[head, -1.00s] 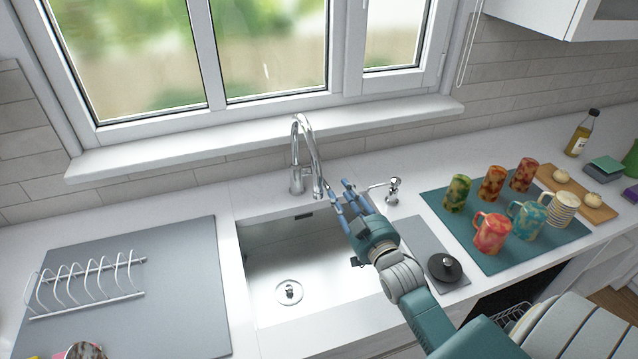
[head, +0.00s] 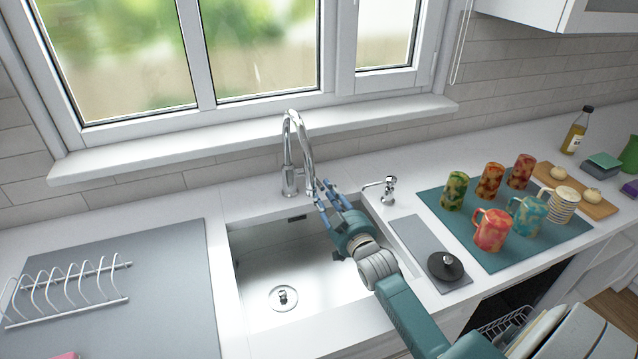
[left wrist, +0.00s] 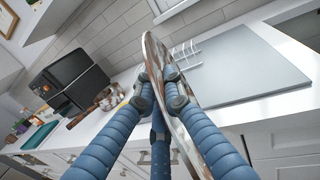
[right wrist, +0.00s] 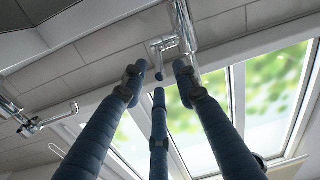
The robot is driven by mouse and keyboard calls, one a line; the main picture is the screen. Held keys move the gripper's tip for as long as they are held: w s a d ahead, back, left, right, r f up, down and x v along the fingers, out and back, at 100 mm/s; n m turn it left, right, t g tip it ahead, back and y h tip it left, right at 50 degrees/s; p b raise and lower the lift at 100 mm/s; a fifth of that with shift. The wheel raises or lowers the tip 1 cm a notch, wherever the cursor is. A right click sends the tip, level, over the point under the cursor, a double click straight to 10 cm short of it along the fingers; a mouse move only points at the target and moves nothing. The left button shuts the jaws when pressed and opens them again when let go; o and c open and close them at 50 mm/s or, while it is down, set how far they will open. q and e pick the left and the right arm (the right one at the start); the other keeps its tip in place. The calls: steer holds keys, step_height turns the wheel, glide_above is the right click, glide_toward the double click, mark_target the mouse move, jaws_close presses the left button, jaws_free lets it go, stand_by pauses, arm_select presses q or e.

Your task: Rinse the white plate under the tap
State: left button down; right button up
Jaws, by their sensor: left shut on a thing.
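The plate (left wrist: 190,100) shows nearly edge-on in the left wrist view, whitish with brown smears. My left gripper (left wrist: 164,88) is shut on its rim; neither shows clearly in the head view. The chrome tap (head: 291,150) arches over the back of the steel sink (head: 300,265), and no water shows from it. My right gripper (head: 328,200) is beside the tap's spout, its fingers spread with nothing between them that I can make out. In the right wrist view the tap (right wrist: 188,30) is just beyond the open fingertips (right wrist: 160,80).
A grey mat (head: 170,275) with a wire rack (head: 75,290) lies left of the sink. A soap dispenser (head: 388,190), a black-knobbed lid (head: 445,266) and several mugs on a teal mat (head: 490,255) are at right. Plates (head: 575,335) stand in a rack at lower right.

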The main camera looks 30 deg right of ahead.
mark_target(319, 182)
steer(key=shift+w+d, duration=0.25)
steer(key=shift+w, duration=1)
steer(key=shift+w+d, duration=0.25)
steer(key=shift+w, duration=1)
jaws_close()
